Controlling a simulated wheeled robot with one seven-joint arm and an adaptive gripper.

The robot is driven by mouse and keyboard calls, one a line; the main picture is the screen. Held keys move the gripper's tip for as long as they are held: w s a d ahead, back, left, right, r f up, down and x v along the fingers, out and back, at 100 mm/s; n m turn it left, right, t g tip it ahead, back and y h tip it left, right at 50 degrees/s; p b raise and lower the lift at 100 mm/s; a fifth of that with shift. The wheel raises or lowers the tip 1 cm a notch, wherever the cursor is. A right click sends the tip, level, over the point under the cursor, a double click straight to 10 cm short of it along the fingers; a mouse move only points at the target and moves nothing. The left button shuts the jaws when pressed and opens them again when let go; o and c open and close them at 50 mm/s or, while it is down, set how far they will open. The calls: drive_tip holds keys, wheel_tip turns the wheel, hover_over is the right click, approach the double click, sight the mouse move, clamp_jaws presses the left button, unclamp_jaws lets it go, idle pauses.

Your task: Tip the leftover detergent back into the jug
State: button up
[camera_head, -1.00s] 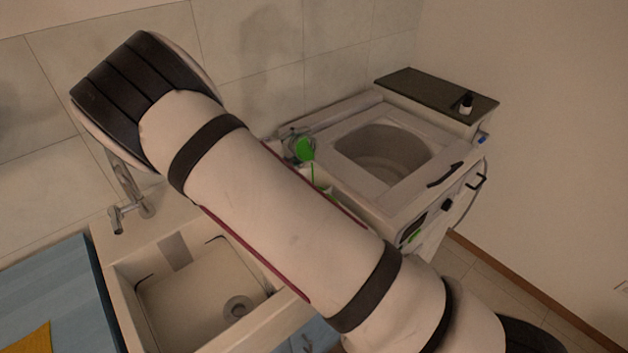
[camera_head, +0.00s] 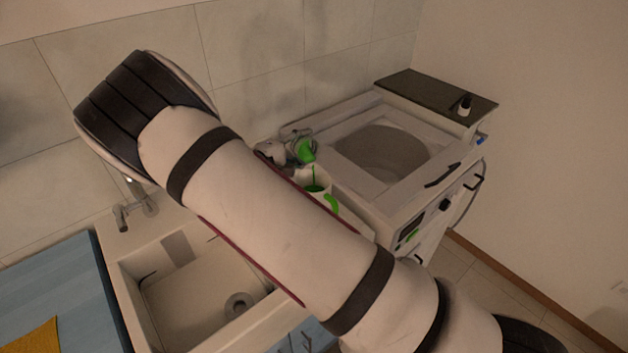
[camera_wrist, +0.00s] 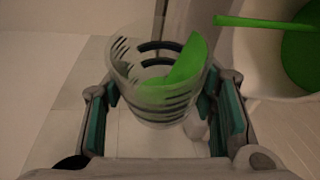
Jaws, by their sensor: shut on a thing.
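My gripper (camera_wrist: 164,105) is shut on a clear, banded measuring cup (camera_wrist: 128,58), one finger on each side. The cup is tilted, with green detergent (camera_wrist: 180,68) slanting up its side to the rim. In the head view the cup's green detergent (camera_head: 307,150) shows above the jug, beside my gripper (camera_head: 285,150). Green detergent lies inside the jug (camera_wrist: 245,75). My arm hides the jug's lower part.
A top-loading washing machine (camera_head: 345,172) with an open tub stands right of the jug. A sink (camera_head: 165,310) and tap (camera_head: 130,205) are at left, a blue worktop (camera_head: 60,280) beyond.

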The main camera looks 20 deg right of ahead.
drive_tip(key=shift+s+r+m+p, duration=0.15)
drive_tip(key=shift+s+m+p, duration=0.15)
drive_tip(key=shift+p, duration=0.1)
drive_tip(key=shift+s+f+m+t+h+p, duration=0.2)
drive_tip(key=shift+f+m+t+h+p, duration=0.3)
drive_tip(key=shift+m, duration=0.2)
idle(1.1)
drive_tip(key=shift+s+d+r+m+p, duration=0.1)
drive_tip(key=shift+s+r+m+p, duration=0.1)
drive_tip(key=shift+m+p, duration=0.3)
idle(0.5)
